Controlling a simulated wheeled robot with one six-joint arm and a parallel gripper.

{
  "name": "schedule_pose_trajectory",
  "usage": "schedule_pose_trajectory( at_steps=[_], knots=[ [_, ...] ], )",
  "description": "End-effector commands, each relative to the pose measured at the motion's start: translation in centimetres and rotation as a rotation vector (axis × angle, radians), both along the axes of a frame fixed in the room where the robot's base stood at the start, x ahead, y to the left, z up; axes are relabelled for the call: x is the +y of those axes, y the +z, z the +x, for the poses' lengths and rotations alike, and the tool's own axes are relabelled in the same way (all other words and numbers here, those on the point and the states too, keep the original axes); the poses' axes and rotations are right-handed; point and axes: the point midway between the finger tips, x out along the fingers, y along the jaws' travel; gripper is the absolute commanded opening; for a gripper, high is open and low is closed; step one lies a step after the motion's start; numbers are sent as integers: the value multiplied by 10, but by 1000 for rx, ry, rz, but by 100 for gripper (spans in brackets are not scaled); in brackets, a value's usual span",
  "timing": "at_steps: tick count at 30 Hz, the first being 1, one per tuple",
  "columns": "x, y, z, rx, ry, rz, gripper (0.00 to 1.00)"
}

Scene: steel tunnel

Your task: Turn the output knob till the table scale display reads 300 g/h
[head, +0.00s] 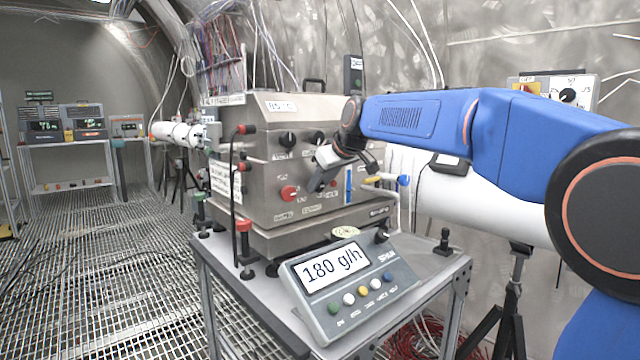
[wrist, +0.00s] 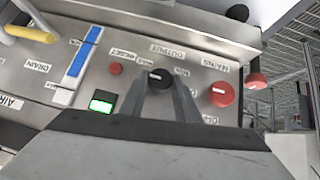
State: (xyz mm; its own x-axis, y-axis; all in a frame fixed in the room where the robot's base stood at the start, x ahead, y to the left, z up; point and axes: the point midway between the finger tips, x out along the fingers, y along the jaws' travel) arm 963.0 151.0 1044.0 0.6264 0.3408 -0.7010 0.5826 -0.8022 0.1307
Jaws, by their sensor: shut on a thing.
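The table scale (head: 352,282) stands on the table at the front, and its display (head: 332,270) reads 180 g/h. In the wrist view the black output knob (wrist: 160,76) sits on the steel panel beside an upside-down OUTPUT label, with a white pointer mark on its face. My gripper (wrist: 160,88) is shut on this knob, one finger on each side.
A red MAINS knob (wrist: 221,94) sits just right of my fingers in the wrist view. A small red reset button (wrist: 116,69), a lit green indicator (wrist: 101,103) and a blue strip gauge (wrist: 84,52) are to the left. A yellow-handled valve (wrist: 32,34) juts out further left.

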Motion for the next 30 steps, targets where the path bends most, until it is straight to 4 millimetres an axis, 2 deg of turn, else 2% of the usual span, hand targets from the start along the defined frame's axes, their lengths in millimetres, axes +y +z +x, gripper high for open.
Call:
schedule_pose_trajectory(
  at_steps=[30],
  knots=[
    [-11,-4,7,488,-1,670,7]
  ],
)
